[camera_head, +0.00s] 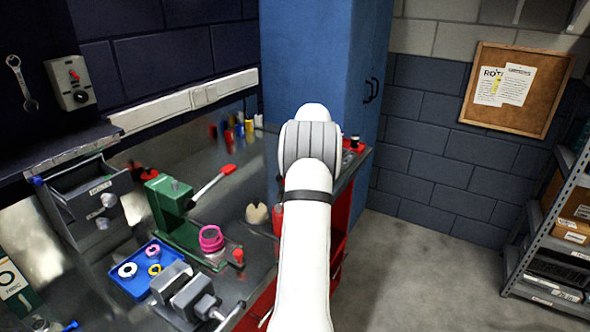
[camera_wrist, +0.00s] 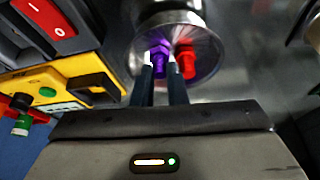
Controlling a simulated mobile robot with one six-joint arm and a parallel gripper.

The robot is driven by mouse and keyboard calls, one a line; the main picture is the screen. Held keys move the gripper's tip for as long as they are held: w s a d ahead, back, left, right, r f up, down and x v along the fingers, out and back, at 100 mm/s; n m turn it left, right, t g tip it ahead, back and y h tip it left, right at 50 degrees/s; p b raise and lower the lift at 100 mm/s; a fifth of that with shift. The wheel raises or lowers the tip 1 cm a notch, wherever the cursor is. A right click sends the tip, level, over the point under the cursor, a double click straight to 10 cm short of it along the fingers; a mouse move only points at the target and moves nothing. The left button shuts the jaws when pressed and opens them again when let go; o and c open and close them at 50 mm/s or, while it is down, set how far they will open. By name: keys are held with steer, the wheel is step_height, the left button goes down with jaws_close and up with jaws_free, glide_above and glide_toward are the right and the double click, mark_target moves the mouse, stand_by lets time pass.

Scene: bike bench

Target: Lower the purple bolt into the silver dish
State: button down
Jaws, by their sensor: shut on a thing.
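In the wrist view, the purple bolt (camera_wrist: 161,58) is between the fingertips of my gripper (camera_wrist: 161,62), which is shut on it. The round, shiny silver dish (camera_wrist: 201,27) is right beyond the fingertips. The bolt overlaps the dish's near part in the picture; I cannot tell whether it touches the dish floor. A red bolt (camera_wrist: 186,63) appears inside the dish, just right of the purple bolt. In the head view, my white arm hides my gripper, and I cannot make out the purple bolt or the dish.
A yellow device (camera_wrist: 60,85) and a black box with a red switch (camera_wrist: 48,18) stand left of the dish.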

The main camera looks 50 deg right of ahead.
steer(key=c, duration=1.4)
jaws_free()
steer(key=shift+o, duration=0.2)
